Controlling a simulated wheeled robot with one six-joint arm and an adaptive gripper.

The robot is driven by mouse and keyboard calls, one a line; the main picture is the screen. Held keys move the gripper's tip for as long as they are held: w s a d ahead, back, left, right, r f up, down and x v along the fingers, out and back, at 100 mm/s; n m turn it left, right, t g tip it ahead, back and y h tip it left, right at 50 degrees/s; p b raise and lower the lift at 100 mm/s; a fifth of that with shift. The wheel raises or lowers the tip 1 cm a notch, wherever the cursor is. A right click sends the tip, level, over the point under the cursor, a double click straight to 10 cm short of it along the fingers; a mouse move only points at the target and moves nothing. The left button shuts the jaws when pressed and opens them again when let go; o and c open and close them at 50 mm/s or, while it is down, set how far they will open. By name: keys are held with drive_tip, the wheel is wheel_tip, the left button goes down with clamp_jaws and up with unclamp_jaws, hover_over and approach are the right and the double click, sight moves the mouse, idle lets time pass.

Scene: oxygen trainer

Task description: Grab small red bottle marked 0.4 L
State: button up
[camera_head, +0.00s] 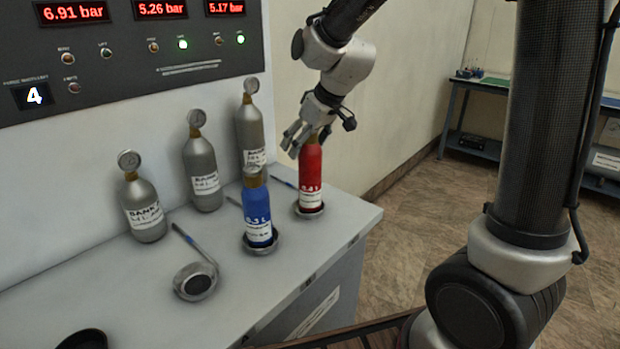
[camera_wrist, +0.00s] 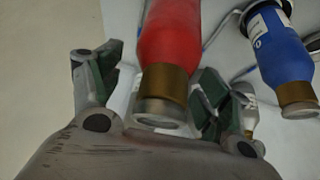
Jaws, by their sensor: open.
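The red bottle (camera_head: 311,178) stands upright in a small round holder (camera_head: 310,212) on the right part of the bench. Its white label is too small to read surely. My gripper (camera_head: 313,138) is at the bottle's top, with its fingers spread. In the wrist view the red bottle (camera_wrist: 168,40), with its brass neck and grey cap, lies between the two open fingers (camera_wrist: 148,85). Whether either finger touches it I cannot tell. The top of the bottle is partly hidden by the gripper in the head view.
A blue bottle (camera_head: 257,215) stands in its own holder close to the left. An empty holder (camera_head: 195,281) lies nearer. Grey gauge bottles (camera_head: 145,210) stand along the panel (camera_head: 130,60). The bench edge (camera_head: 345,245) is just right of the red bottle.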

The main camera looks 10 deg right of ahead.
drive_tip(key=shift+c, duration=0.2)
clamp_jaws()
drive_tip(key=shift+r, duration=0.1)
